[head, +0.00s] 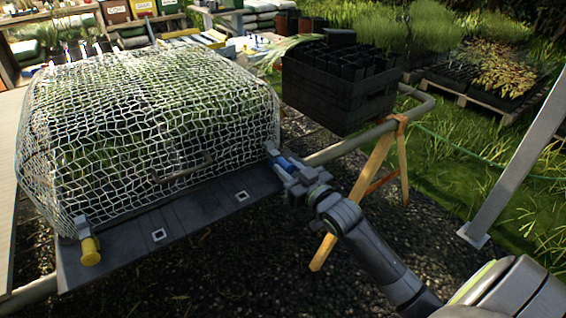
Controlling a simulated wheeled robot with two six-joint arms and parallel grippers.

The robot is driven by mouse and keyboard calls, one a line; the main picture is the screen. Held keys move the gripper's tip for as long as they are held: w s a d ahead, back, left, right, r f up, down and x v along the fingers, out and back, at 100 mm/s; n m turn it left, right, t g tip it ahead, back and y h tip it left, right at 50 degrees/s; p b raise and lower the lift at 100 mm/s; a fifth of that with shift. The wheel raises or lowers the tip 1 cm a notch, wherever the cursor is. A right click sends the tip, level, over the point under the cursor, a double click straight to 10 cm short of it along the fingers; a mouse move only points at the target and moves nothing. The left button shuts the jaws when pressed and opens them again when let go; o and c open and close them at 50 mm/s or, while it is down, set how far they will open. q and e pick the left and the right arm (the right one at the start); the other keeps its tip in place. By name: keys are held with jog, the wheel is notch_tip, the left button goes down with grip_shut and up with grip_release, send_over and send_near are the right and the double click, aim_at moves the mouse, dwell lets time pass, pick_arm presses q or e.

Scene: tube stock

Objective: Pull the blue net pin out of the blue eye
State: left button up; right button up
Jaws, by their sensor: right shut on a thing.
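The blue net pin (287,163) is at the right front corner of the netted bed, with only a small blue part showing. My right gripper (281,161) is shut on it, reaching in from the lower right. The blue eye is hidden or too small to make out behind the fingers, so I cannot tell how far the pin sits in it. The white net (150,110) drapes over the bed and comes down close to the gripper. My left gripper is not in view.
A yellow pin (90,250) stands at the net's left front corner. A grey board (200,216) with white square marks runs along the front. A black crate of pots (340,95) stands behind my right gripper, near a rail (350,143) on a wooden trestle (401,160).

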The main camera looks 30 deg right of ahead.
jog(key=shift+s+d+p, duration=0.15)
jog(key=shift+s+p, duration=0.8)
jog(key=shift+s, duration=0.65)
jog(key=shift+s+d+p, duration=0.1)
jog(key=shift+s+p, duration=0.8)
jog(key=shift+s, duration=0.7)
jog(key=shift+s+d+p, duration=0.1)
jog(key=shift+s+p, duration=0.5)
jog(key=shift+s, duration=0.65)
